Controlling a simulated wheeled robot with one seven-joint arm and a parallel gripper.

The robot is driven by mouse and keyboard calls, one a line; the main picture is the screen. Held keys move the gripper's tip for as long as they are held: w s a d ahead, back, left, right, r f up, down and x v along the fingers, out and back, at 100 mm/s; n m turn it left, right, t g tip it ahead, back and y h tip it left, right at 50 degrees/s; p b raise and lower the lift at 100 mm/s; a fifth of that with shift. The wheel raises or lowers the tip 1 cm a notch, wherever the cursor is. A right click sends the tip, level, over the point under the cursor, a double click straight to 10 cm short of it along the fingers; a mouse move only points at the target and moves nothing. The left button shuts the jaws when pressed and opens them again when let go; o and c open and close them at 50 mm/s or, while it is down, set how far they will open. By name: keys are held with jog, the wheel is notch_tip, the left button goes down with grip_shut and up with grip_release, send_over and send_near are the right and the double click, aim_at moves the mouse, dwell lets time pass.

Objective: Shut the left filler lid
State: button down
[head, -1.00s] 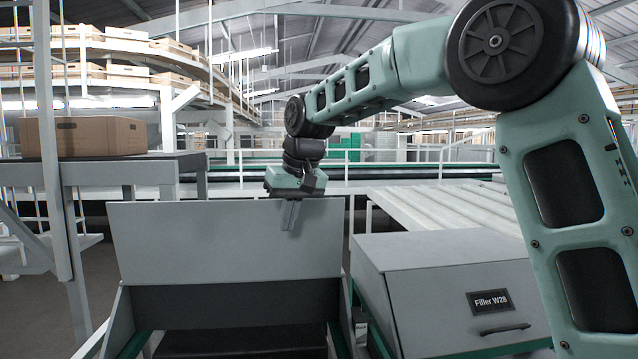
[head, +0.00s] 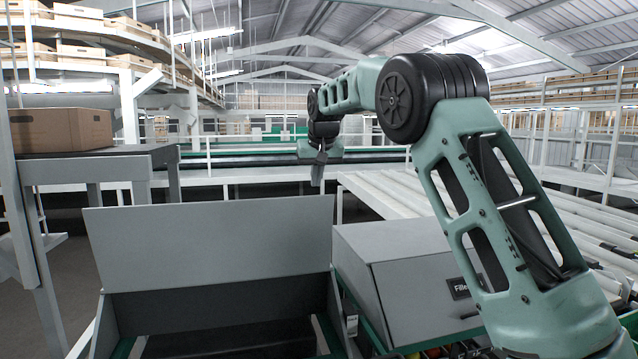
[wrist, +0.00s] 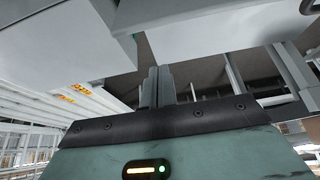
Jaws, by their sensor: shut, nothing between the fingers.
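The left filler lid (head: 212,243) is a flat grey panel standing raised, tilted back, at the rear of the open left filler (head: 215,315) in the head view. My gripper (head: 317,182) is above and behind the lid's top right corner, apart from it in the picture, with its fingers pointing down. In the wrist view the fingers (wrist: 157,85) are together and hold nothing. A grey panel fills the top of the wrist view; I cannot tell for sure which part it is.
The right filler (head: 400,285), with a label and handle, has its lid shut. A roller conveyor (head: 420,205) lies behind it. A cardboard box (head: 62,130) sits on a grey table (head: 95,165) at the left. A railing runs across behind my gripper.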

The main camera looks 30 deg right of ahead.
aim_at(319, 201)
jog(key=shift+s+a+f+p, duration=0.25)
jog(key=shift+s+f+p, duration=0.1)
jog(key=shift+s+f, duration=0.3)
jog(key=shift+s+a+f+p, duration=0.25)
jog(key=shift+s+f+p, duration=0.15)
jog(key=shift+s, duration=0.4)
jog(key=shift+f+b, duration=0.15)
jog(key=shift+b, duration=0.15)
